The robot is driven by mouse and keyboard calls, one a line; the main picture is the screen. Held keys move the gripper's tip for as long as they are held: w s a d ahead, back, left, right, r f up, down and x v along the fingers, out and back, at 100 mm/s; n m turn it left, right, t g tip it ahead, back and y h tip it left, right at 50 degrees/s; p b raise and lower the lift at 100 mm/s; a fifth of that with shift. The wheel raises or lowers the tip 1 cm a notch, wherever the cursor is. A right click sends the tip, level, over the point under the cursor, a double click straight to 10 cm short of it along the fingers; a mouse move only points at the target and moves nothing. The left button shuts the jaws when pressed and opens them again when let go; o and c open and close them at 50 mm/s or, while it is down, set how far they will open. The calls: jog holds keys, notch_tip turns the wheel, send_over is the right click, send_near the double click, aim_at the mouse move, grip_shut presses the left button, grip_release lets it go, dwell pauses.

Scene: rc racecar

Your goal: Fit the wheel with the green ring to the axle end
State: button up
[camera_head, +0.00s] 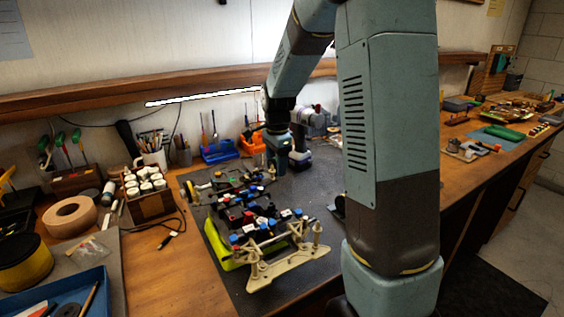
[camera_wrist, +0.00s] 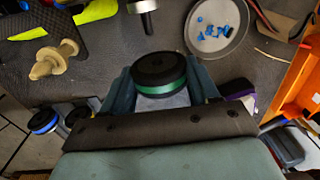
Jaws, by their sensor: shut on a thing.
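The wheel with the green ring (camera_wrist: 160,73) is black and sits between the two fingers of my gripper (camera_wrist: 162,88) in the wrist view. My gripper is shut on it. In the head view my gripper (camera_head: 279,168) is low over the dark mat, just behind the car chassis (camera_head: 262,218); the wheel is too small to make out there. A short metal shaft with a dark collar (camera_wrist: 144,8) shows at the top of the wrist view, apart from the wheel. I cannot tell for sure that it is the axle end.
A grey dish with blue bits (camera_wrist: 218,42) lies right of the shaft, and a beige part (camera_wrist: 54,60) lies left. A wheel with a blue ring (camera_wrist: 44,122) is at lower left. An orange bin (camera_wrist: 300,92) is at right. White pots (camera_head: 146,188) stand left of the mat.

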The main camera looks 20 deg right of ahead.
jog(key=shift+s+a, duration=0.15)
jog(key=shift+a, duration=0.55)
jog(key=shift+s+a, duration=0.2)
jog(key=shift+a, duration=0.55)
jog(key=shift+s+a, duration=0.15)
jog(key=shift+a, duration=0.6)
dwell(1.5)
jog(key=o, duration=1.1)
jog(key=shift+r, duration=0.15)
jog(key=r, duration=1.3)
jog(key=shift+s+r, duration=0.25)
jog(key=shift+s, duration=0.1)
